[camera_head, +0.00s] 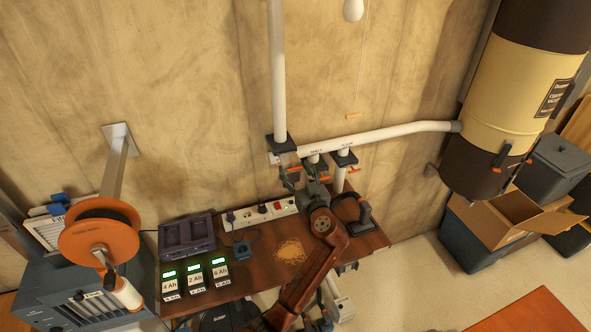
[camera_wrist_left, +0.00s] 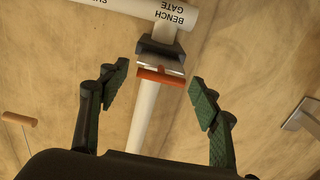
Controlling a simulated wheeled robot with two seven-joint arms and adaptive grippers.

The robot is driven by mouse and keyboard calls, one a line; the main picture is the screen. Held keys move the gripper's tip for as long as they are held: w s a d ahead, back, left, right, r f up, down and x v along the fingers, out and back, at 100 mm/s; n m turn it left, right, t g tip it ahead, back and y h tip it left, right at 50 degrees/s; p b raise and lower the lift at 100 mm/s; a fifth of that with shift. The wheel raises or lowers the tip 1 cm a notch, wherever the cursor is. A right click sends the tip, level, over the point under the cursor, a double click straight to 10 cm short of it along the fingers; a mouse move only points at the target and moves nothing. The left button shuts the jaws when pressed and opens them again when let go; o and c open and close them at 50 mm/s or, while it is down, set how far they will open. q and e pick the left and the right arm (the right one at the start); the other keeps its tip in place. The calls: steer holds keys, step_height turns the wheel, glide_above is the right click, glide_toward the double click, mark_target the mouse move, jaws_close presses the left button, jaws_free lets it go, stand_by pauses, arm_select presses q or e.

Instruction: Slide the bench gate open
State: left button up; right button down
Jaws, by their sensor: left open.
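The bench gate (camera_wrist_left: 160,50) is a dark block with a pale plate and an orange handle (camera_wrist_left: 161,77), on a white pipe labelled BENCH GATE in the left wrist view. My left gripper (camera_wrist_left: 158,78) is open, with one green-padded finger on each side of the handle and visible gaps to both. I cannot tell how far the plate is pulled out. My right gripper is not in view.
A similar gate (camera_head: 345,157) with an orange handle sits close to the right. A wooden bench (camera_head: 262,268) below carries a power strip (camera_head: 260,214), chargers and a dark clamp-like tool.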

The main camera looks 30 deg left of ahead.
arm_select(q)
steer(key=v, duration=1.1)
steer(key=shift+s+d, duration=0.1)
